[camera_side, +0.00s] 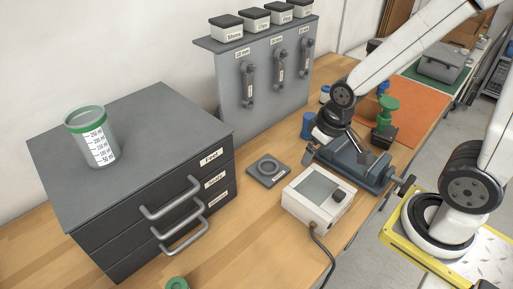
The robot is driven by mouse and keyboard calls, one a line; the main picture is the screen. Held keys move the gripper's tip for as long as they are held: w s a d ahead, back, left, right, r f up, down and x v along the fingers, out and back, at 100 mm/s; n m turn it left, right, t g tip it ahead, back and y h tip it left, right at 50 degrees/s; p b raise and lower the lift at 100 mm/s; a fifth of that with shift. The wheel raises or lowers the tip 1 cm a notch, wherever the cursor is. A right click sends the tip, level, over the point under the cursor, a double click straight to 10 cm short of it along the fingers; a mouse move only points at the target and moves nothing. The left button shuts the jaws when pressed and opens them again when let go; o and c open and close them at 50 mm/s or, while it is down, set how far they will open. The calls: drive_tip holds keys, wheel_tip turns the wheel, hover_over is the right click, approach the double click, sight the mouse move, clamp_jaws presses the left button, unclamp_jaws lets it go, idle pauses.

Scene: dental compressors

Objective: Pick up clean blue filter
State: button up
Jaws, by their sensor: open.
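A blue cylinder (308,126), which may be the clean blue filter, stands on the wooden bench just left of my gripper. My gripper (347,144) is open and points down above the grey-blue vise (380,176). It appears empty, and its fingers are small and partly merge with the vise. A white round part beside the blue cylinder is partly hidden.
A dark drawer cabinet (150,205) with a measuring cup (93,137) stands left. A white box with a screen (317,197) and a dark square pad (268,170) lie in front of the vise. A green-topped part (387,108) stands behind. A grey tool panel (265,85) backs the bench.

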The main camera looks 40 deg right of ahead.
drive_tip(key=m+t+h, duration=0.1)
drive_tip(key=m+h, duration=0.3)
drive_tip(key=m, duration=0.5)
hover_over(327, 89)
drive_tip(key=a, duration=0.2)
drive_tip(key=f, duration=0.5)
drive_tip(key=shift+s+d+f, duration=0.1)
drive_tip(key=shift+s+f, duration=0.15)
drive_tip(key=shift+s, duration=0.1)
drive_tip(key=shift+s+d+f+m+g+y, duration=0.2)
drive_tip(key=shift+d+f+m+g+y, duration=0.15)
drive_tip(key=shift+f, duration=0.25)
drive_tip(key=shift+f, duration=0.1)
drive_tip(key=shift+x, duration=1.2)
